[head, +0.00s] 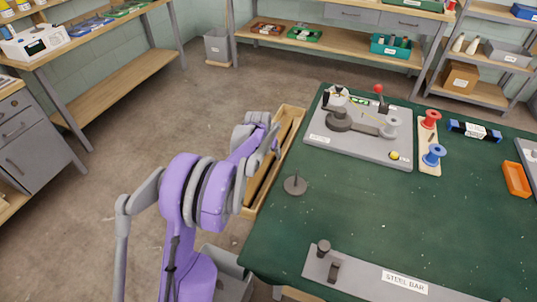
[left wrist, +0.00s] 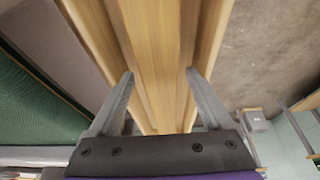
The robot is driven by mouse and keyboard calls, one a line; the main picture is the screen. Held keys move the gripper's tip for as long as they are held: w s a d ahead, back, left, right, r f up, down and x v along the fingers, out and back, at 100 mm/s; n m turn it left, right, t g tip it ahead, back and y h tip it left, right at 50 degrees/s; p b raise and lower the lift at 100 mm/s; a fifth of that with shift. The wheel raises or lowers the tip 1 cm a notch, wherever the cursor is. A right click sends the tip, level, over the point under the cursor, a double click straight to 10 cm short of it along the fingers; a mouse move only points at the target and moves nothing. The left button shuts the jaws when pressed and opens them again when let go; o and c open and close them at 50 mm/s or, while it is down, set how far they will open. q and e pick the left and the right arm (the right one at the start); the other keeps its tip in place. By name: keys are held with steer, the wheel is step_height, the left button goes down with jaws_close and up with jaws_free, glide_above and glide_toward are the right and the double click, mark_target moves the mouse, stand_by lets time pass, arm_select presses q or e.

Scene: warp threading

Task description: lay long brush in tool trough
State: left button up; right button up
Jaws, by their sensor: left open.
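The tool trough (head: 249,211) is a long, narrow wooden box along the left edge of the green table. Its wooden walls and floor also fill the middle of the left wrist view (left wrist: 85,25). My left gripper (head: 272,142) is above the trough, and in the left wrist view its two fingers (left wrist: 159,74) are spread apart over it with nothing between the tips. A long pale wooden strip runs down the trough's middle; I cannot tell whether it is the long brush or the floor. My right gripper is out of view.
The green table (head: 330,212) bears a grey fixture board (head: 325,139), a red spool (head: 431,119), a blue spool (head: 434,155), an orange tray (head: 516,179) and a steel bar plate (head: 365,280). A small grey post on a disc (head: 295,185) stands near the trough. The table's middle is clear.

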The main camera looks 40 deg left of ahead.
arm_select(q)
steer(key=p+v, duration=0.1)
steer(key=v, duration=1)
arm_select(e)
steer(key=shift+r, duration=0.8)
arm_select(q)
steer(key=shift+s+d, duration=0.1)
